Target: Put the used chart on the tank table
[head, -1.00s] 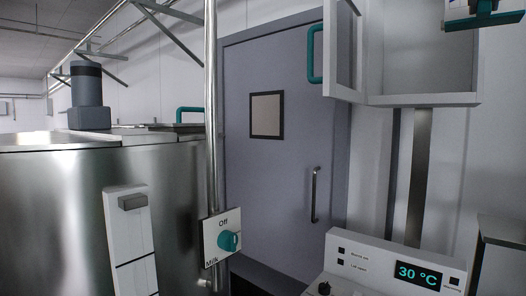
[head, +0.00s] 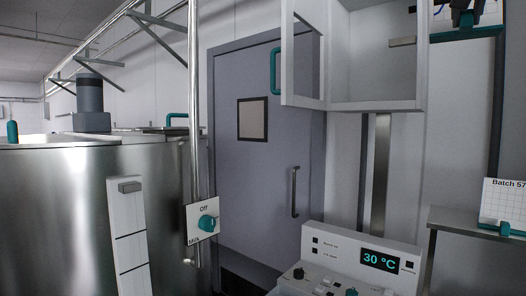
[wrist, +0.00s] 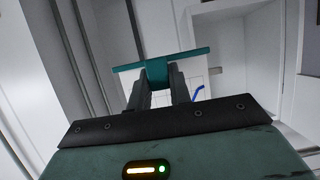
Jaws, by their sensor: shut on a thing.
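My gripper (wrist: 158,76) is shut on the teal clip of a chart in the wrist view. Behind the clip, a small part of the white chart (wrist: 188,89) shows, with a blue line on it. In the head view this looks to be the white chart (head: 489,13) with a dark blue trace and a teal clip, raised at the top right and cut by the frame edge. A metal table (head: 462,221) stands at the right edge. I cannot tell whether it is the tank table.
A second chart (head: 502,203), marked "Batch 57", stands on the metal table with a teal clip. A control panel (head: 350,262) reads 30 °C. An open wall cabinet (head: 375,105), a grey door (head: 237,180) and a large steel tank (head: 60,215) with a Milk valve (head: 208,223) are around.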

